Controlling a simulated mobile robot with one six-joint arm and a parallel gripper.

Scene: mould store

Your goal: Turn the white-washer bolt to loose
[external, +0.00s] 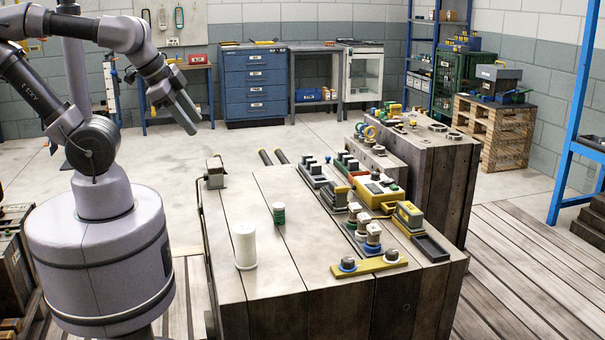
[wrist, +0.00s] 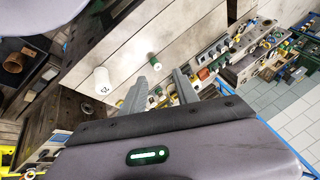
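A yellow strip (external: 369,266) lies near the front edge of the wooden bench and carries two grey bolts. The right bolt (external: 391,256) has a washer whose colour I cannot make out. A few more block-like heads (external: 373,232) stand just behind the strip, on blue and pale bases. I cannot tell for sure which is the white-washer bolt. My gripper (external: 184,111) hangs in the air left of and behind the bench, far from the bolts. In the wrist view its two fingers (wrist: 161,79) are apart with nothing between them.
A white cylinder (external: 245,247) and a small green-and-white can (external: 278,213) stand on the bench's left half. Yellow and dark fixtures (external: 378,190) crowd its right side. A second wooden block (external: 436,170) with fittings stands behind right. The bench's front left is clear.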

